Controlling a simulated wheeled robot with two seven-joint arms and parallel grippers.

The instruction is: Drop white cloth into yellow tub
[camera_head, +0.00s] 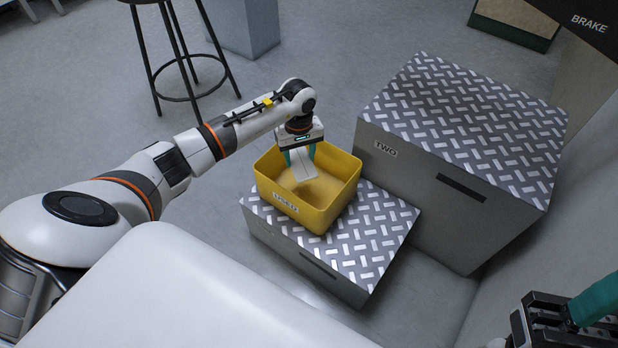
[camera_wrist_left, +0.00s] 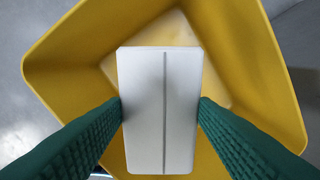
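The white cloth (camera_wrist_left: 160,105) is a folded flat block with a crease along it. It also shows in the head view (camera_head: 302,168). My left gripper (camera_head: 299,155) points down over the yellow tub (camera_head: 318,216) with its green fingers on both sides of the cloth. In the left wrist view the fingertips (camera_wrist_left: 160,105) touch the cloth's long edges, and the tub's walls surround it. The cloth is inside the tub's opening; its height above the floor is unclear. My right gripper (camera_head: 575,318) is partly cut off at the lower right, its opening unclear.
The tub stands on a low grey step (camera_head: 378,232) with a patterned top. A taller step marked TWO (camera_head: 465,130) stands behind it to the right. A dark stool (camera_head: 180,60) stands at the back left. Grey floor (camera_head: 330,50) is open behind the tub.

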